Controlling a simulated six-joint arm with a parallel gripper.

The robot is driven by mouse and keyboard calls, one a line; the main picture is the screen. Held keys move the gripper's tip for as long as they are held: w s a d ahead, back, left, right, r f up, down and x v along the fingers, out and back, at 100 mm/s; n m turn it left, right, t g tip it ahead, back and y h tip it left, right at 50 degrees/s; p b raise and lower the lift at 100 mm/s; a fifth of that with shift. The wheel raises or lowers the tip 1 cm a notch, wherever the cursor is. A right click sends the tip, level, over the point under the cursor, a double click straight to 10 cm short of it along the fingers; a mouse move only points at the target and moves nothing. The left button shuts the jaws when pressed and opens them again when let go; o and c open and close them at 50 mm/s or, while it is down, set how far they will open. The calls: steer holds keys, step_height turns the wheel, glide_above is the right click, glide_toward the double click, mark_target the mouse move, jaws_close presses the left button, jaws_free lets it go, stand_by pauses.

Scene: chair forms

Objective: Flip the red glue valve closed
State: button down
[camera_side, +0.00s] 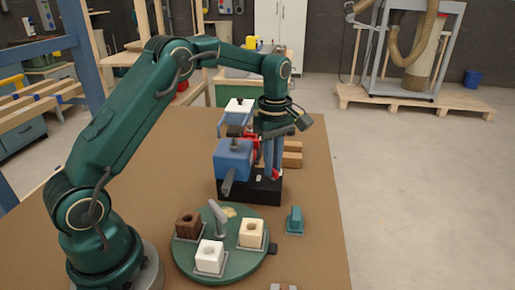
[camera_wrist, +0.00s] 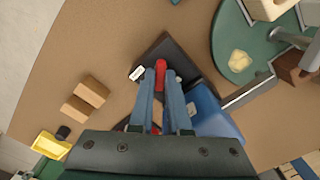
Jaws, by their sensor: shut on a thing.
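The red glue valve shows as a red lever (camera_wrist: 160,72) between my fingertips in the wrist view. In the side view only a small red end (camera_side: 275,175) shows at the fingertips, low over a black base (camera_side: 264,190). My gripper (camera_side: 272,173) points straight down beside the blue glue unit (camera_side: 233,160). In the wrist view my gripper (camera_wrist: 161,80) is shut on the red lever, with one blue-grey finger on each side. The fingers hide part of the lever and its pivot. The blue unit also shows in the wrist view (camera_wrist: 212,115).
A green round turntable (camera_side: 228,268) stands in front, carrying brown, white and cream blocks and a grey post. Wooden blocks (camera_wrist: 90,90) lie near the base. The brown tabletop is clear at the right.

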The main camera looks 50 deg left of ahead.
steer(key=m, duration=0.4)
steer(key=shift+r+m, duration=0.1)
steer(key=shift+m, duration=2.1)
steer(key=c, duration=0.9)
jaws_free()
steer(key=shift+r, duration=2.55)
